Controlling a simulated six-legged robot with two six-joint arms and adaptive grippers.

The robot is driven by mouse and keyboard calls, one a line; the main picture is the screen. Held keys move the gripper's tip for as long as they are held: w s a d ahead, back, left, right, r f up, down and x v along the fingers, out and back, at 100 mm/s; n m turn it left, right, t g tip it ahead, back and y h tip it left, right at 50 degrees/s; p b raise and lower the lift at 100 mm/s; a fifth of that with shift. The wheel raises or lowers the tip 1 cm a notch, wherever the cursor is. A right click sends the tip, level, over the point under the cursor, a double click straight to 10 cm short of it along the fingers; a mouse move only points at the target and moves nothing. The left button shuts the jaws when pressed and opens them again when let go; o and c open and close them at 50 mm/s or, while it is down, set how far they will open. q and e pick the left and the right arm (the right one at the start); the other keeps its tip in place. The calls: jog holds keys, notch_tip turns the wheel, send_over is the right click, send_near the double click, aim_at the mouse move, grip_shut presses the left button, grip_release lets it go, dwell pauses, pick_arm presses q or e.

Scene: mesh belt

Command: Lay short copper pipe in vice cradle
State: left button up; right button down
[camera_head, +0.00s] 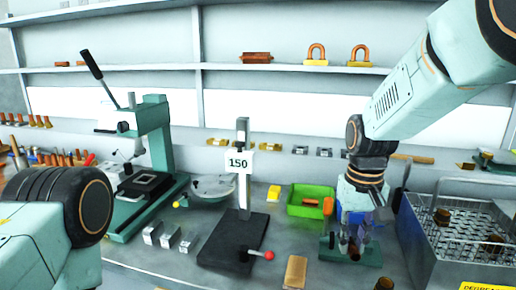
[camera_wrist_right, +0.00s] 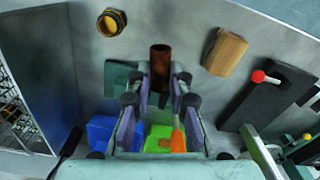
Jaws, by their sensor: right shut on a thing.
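The short copper pipe (camera_wrist_right: 160,62) shows in the right wrist view as a dark brown tube between my right fingertips. My right gripper (camera_wrist_right: 159,86) is shut on it. In the head view my right gripper (camera_head: 355,238) points down at the green vice cradle (camera_head: 335,246) on the bench. The cradle also shows beside and behind the fingers in the wrist view (camera_wrist_right: 119,76). The fingers hide much of the cradle, so I cannot tell whether the pipe touches it. My left arm shows at lower left, but its gripper is out of view.
A wooden block (camera_head: 296,272) lies left of the cradle. A green bin (camera_head: 308,211) and a blue bin stand behind it. A wire-mesh basket (camera_head: 452,270) with brown fittings stands at right.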

aim_at(352, 259)
jog(key=shift+s+a+r+b, duration=0.3)
jog(key=shift+r+b, duration=0.3)
jog(key=shift+b, duration=0.05)
jog(key=shift+w+r, duration=0.1)
jog(key=shift+r, duration=0.3)
jog(key=s+f, duration=0.1)
jog(key=s, duration=0.1)
jog(key=s+a+f, duration=0.1)
jog(key=s+f, duration=0.1)
jog(key=s+d+f, duration=0.1)
jog(key=s+f, duration=0.2)
jog(key=s, duration=0.3)
jog(key=shift+s+f, duration=0.4)
